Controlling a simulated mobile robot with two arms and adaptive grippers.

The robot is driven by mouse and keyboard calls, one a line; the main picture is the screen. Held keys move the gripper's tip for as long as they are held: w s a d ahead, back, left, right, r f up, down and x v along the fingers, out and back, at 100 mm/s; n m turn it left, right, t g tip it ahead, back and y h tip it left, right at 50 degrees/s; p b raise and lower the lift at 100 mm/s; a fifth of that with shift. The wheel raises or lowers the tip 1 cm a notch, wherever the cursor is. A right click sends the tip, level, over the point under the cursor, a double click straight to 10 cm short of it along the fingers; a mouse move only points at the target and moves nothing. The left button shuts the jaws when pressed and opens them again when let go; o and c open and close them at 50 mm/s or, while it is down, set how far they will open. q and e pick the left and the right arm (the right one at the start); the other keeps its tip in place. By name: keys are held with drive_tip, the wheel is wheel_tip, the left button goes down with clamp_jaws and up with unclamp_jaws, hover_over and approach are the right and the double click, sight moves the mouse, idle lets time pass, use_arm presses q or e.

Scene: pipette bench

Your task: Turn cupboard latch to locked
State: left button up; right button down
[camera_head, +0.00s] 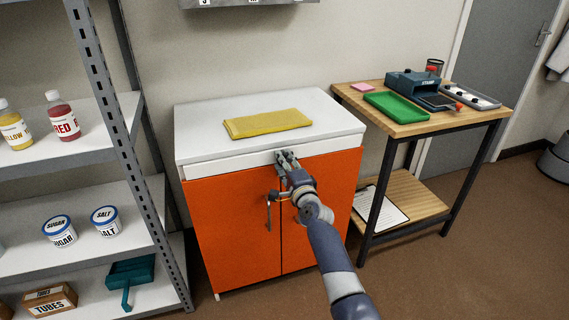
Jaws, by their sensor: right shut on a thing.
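The cupboard (230,220) has two orange doors under a white top and stands against the wall. My right gripper (284,160) is at the upper middle of the cupboard, where the doors meet below the white front strip. It is shut on a small part there, which I take to be the latch; the fingers hide most of it, so I cannot tell which way it is turned. Both doors look closed. A dark handle (269,210) hangs on the left door near the seam. My left gripper is not in view.
A folded yellow cloth (267,123) lies on the cupboard top. A metal shelf unit (110,195) with bottles, tins and boxes stands at left. A wooden table (400,128) at right holds a green tray (397,107) and a stamp device (412,83). Brown floor is free in front.

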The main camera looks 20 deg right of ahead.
drive_tip(key=c, duration=1.2)
unclamp_jaws()
drive_tip(key=shift+s, duration=0.15)
drive_tip(key=s, duration=1.1)
drive_tip(key=shift+s+d, duration=0.2)
drive_tip(key=shift+s, duration=0.15)
